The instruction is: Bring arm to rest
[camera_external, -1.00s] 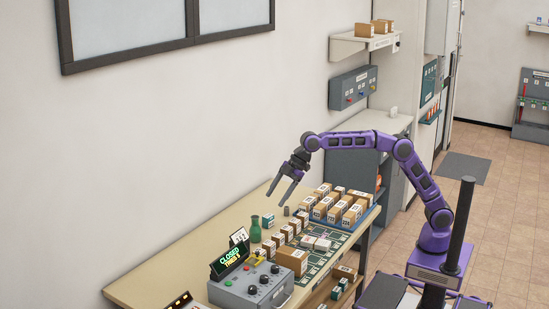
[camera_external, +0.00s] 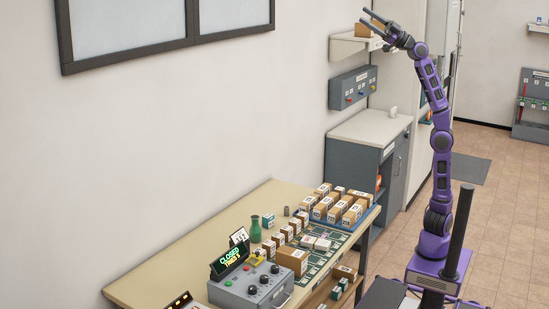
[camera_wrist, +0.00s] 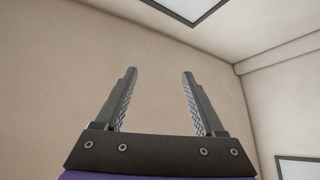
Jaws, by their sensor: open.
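My purple arm stands almost straight up from its base in the external view. My gripper (camera_external: 369,23) is at the top of the arm, high above the table, and points left toward the wall. In the external view it overlaps the small wall shelf with boxes; I cannot tell how far apart they are. In the wrist view my gripper (camera_wrist: 158,100) has its two dark fingers spread wide, with nothing between them.
A table (camera_external: 190,249) holds several cardboard boxes, a green vase (camera_external: 255,229) and a grey control box (camera_external: 250,287) with a lit sign. A wall shelf (camera_external: 350,46) and a grey panel (camera_external: 352,88) hang behind. A grey cabinet (camera_external: 352,158) stands beyond the table.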

